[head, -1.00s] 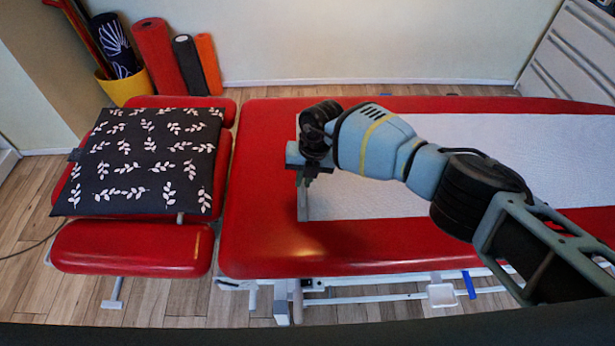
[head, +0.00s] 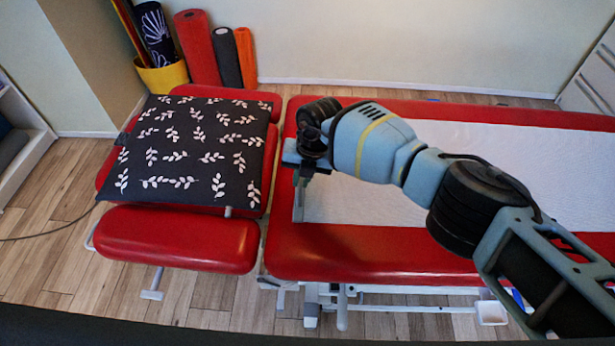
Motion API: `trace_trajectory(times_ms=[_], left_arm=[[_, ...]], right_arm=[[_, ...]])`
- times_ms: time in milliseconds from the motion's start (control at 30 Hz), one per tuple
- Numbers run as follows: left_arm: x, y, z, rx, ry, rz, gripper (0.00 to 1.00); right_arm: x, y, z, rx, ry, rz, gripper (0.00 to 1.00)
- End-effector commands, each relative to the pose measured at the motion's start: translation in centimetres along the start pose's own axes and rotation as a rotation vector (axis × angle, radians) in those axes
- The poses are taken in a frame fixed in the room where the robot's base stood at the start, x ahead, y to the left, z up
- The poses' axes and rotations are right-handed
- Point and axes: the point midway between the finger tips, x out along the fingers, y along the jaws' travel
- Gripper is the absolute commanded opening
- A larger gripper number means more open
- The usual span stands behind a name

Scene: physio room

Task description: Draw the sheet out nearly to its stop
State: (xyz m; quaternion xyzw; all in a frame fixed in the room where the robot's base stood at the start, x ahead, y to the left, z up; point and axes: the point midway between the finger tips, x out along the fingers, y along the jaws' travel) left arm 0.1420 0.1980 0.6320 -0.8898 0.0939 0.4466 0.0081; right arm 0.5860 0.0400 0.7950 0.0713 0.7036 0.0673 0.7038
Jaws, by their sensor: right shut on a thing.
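The white sheet (head: 480,165) lies flat along the red treatment table (head: 330,249), running off to the right. Its left end has a pale grey bar (head: 298,207), close to the left end of the table's long section. My right gripper (head: 302,178) is over this end, shut on the bar at the sheet's edge. The gripper and wrist hide the bar's far part, and my right arm covers some of the sheet. My left gripper is not in view.
A dark leaf-patterned pillow (head: 190,155) lies on the head section, left of a narrow gap. A red side pad (head: 180,238) is in front of it. Rolled mats (head: 197,48) and a yellow bucket (head: 162,77) stand by the wall.

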Motion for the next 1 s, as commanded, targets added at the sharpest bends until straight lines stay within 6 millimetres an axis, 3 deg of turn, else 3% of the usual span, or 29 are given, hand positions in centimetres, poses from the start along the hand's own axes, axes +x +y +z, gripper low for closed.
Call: trace_trajectory(times_ms=[500, 533, 700, 1000], left_arm=[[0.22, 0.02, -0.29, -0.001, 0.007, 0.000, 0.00], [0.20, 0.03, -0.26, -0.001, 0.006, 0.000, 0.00], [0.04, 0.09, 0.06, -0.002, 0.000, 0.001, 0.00], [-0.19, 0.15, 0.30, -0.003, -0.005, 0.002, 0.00]], right_arm=[[-0.03, 0.49, 0.00, -0.002, -0.001, 0.003, 0.00], [-0.03, 0.49, 0.00, -0.002, -0.001, 0.003, 0.13], [-0.01, 0.43, 0.00, -0.001, -0.001, 0.001, 0.33], [-0.24, 0.35, 0.03, -0.001, -0.001, 0.000, 0.33]])
